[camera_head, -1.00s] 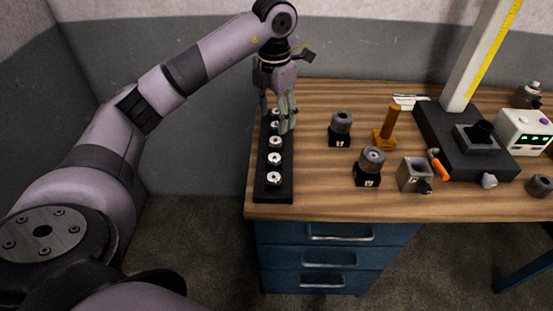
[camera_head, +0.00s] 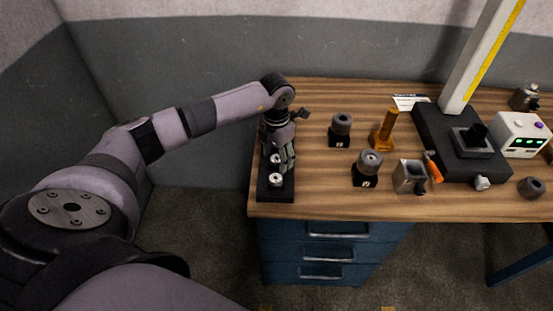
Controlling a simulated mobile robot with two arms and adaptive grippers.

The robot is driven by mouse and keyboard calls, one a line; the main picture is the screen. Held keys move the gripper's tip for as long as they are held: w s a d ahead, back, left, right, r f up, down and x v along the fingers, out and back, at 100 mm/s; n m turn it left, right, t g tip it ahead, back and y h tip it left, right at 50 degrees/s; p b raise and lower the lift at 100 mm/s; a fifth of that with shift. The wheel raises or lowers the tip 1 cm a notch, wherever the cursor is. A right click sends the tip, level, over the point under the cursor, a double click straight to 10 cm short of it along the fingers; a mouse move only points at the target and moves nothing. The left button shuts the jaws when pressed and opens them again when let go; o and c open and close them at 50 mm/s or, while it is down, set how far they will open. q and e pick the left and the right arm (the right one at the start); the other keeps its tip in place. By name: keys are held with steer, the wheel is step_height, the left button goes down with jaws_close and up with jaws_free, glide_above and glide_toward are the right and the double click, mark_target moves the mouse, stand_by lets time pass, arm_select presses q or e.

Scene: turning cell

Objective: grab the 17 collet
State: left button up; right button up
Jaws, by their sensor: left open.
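A black collet rack (camera_head: 276,196) stands at the left end of the wooden bench. Two round silver collets show in its near part, the nearest one (camera_head: 276,180) and one just behind it (camera_head: 275,160). I cannot read any size marks on them. My left gripper (camera_head: 285,166) points down over the rack, open, with its fingers close to the second collet from the near end. Whether the fingers touch a collet I cannot tell. The gripper and arm hide the far collets. My right gripper is not in view.
Two holders on black blocks (camera_head: 341,130) (camera_head: 368,168) stand right of the rack. A white box with green lights (camera_head: 521,135) stands at the right. Wood between rack and holders is clear.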

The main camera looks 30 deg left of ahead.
arm_select(q)
steer(key=shift+f, duration=0.1)
steer(key=shift+c, duration=0.3)
jaws_close()
stand_by(0.4)
